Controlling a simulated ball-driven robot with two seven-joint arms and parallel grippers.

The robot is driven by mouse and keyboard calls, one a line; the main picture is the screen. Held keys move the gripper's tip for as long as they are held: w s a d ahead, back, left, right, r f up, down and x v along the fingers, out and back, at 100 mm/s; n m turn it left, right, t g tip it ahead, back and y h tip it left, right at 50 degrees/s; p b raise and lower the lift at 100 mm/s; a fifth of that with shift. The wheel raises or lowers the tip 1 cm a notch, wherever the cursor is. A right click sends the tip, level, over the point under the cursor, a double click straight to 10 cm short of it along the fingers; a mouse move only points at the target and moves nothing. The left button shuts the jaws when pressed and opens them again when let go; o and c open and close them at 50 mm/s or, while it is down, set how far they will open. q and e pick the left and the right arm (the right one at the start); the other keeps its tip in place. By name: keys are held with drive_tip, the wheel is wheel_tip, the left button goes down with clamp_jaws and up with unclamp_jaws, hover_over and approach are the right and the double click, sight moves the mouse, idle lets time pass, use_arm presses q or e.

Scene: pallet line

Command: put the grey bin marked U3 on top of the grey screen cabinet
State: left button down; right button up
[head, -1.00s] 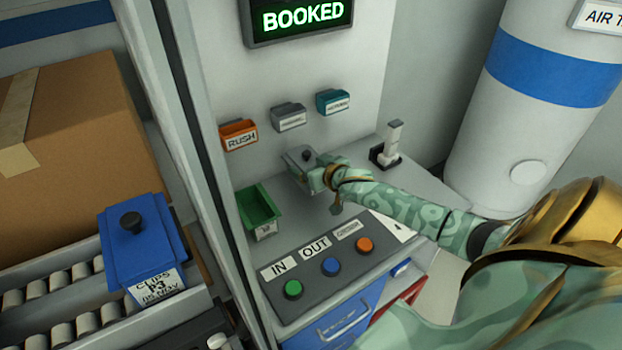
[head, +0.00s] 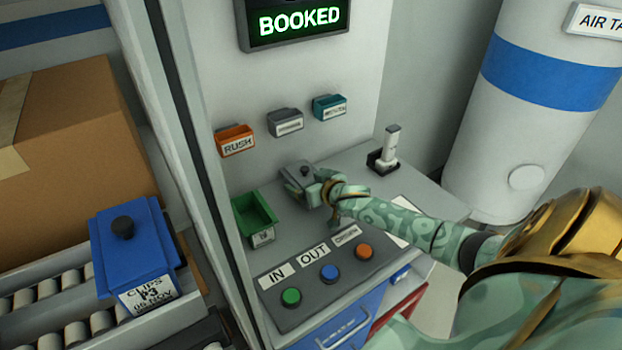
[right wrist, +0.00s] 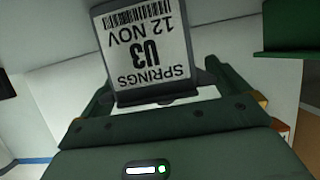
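The grey bin marked U3 (head: 296,176) has a dark knob on top and shows over the grey counter behind the green bin. In the right wrist view its label (right wrist: 150,50) reads SPRINGS U3 12 NOV, upside down. My right gripper (head: 310,187) has its fingers on both sides of the bin and is shut on it. I cannot tell whether the bin's underside touches the counter. The grey cabinet (head: 350,95) carries a screen (head: 300,22) reading BOOKED; its top is outside the picture. My left gripper is not in view.
A green open bin (head: 256,214) stands close in front of the held bin. Orange, grey and teal small bins hang on the panel. A button box (head: 328,272) lies nearer. A blue bin P3 (head: 138,255) sits on rollers at left. A white tank (head: 545,100) stands at right.

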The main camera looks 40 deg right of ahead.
drive_tip(key=p+v, duration=0.3)
drive_tip(key=v, duration=0.9)
drive_tip(key=shift+r, duration=0.1)
